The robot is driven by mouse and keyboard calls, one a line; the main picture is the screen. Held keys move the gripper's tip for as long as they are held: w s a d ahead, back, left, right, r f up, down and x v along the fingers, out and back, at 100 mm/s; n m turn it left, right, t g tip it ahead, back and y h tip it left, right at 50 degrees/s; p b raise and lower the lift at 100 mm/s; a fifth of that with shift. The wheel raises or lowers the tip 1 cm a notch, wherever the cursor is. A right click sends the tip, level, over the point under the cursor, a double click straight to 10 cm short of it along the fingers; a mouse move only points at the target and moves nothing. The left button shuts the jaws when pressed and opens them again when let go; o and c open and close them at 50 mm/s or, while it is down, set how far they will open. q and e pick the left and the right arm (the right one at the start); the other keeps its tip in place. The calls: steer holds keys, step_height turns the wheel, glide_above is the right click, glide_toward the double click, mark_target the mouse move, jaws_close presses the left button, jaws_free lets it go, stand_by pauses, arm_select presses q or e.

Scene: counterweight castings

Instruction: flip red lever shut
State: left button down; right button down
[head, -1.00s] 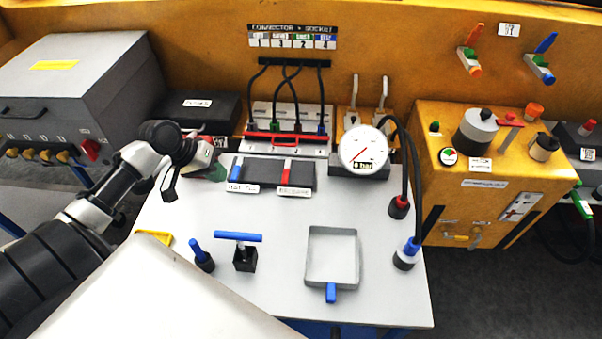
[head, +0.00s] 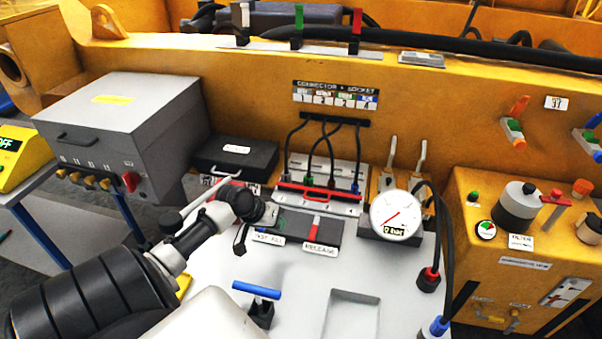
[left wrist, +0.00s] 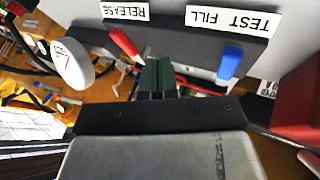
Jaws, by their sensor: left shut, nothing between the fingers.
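The red lever (head: 314,227) stands on the dark valve block (head: 333,234) above a RELEASE label. It also shows in the left wrist view (left wrist: 124,43), left of the fingers. A blue lever (left wrist: 230,62) sits on the same block by the TEST FILL label, to the right of the fingers. My left gripper (head: 268,214) is at the block's left end, left of the red lever and apart from it. Its dark green fingers (left wrist: 156,77) are closed together, with nothing between them. In the head view the gripper partly covers the blue lever. My right gripper is not in view.
A round gauge (head: 396,215) stands right of the block, with black hoses beyond it. A connector panel with a red bar (head: 318,193) is behind. A blue T-handle (head: 257,290) and a grey tray (head: 351,318) are in front. A grey box (head: 120,130) stands at left.

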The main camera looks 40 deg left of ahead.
mark_target(314, 228)
arm_select(q)
steer(key=x, duration=0.3)
steer(key=shift+w+d+f, duration=0.1)
steer(key=shift+w+f, duration=0.15)
steer(key=w+d+p, duration=0.1)
steer(key=d+p, duration=0.1)
steer(key=shift+w+d+f, duration=0.1)
steer(key=shift+w+d, duration=0.25)
steer(key=shift+d, duration=0.05)
steer(key=shift+w+d+f, duration=0.1)
steer(key=shift+w+d, duration=0.05)
steer(key=shift+d, duration=0.25)
steer(key=shift+w, duration=0.1)
